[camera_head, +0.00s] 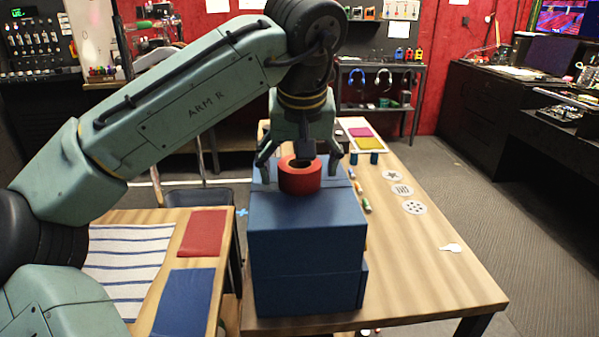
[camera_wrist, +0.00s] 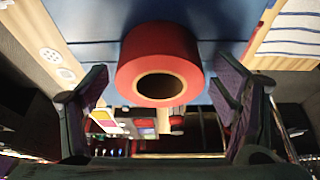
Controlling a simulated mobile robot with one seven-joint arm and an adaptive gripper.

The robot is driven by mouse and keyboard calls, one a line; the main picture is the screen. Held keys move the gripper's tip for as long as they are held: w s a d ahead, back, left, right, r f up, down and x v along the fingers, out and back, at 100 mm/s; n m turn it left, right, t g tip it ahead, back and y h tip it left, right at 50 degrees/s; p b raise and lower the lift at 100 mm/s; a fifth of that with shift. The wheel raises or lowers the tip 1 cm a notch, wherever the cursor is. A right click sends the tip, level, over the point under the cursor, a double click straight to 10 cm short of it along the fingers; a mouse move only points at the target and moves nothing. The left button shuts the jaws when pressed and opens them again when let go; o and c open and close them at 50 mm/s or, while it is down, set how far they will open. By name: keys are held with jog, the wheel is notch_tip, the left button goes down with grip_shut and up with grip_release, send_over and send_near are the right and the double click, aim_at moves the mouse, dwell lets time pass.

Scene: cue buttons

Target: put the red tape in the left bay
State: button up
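The red tape (camera_head: 300,181) is a thick ring at the back part of the top of a blue box-like unit (camera_head: 307,255) on the wooden table. In the wrist view the red tape (camera_wrist: 158,50) shows its round hole, with blue surface behind it. My gripper (camera_head: 300,160) is above and around the tape, with one finger on each side. In the wrist view my gripper (camera_wrist: 162,100) is open, with clear gaps between both fingers and the tape. I cannot tell whether the tape rests fully on the unit. No bay opening is visible; the near face is plain blue.
The table (camera_head: 440,285) holds white round markers (camera_head: 414,208), small coloured cylinders (camera_head: 361,196) and a tray with pink and yellow squares (camera_head: 362,138). A side table at left has a striped cloth (camera_head: 125,265), a red mat (camera_head: 203,233) and a blue mat (camera_head: 184,300). The table's right front is mostly clear.

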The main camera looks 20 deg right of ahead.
jog(key=c, duration=1.2)
jog(key=shift+r, duration=0.1)
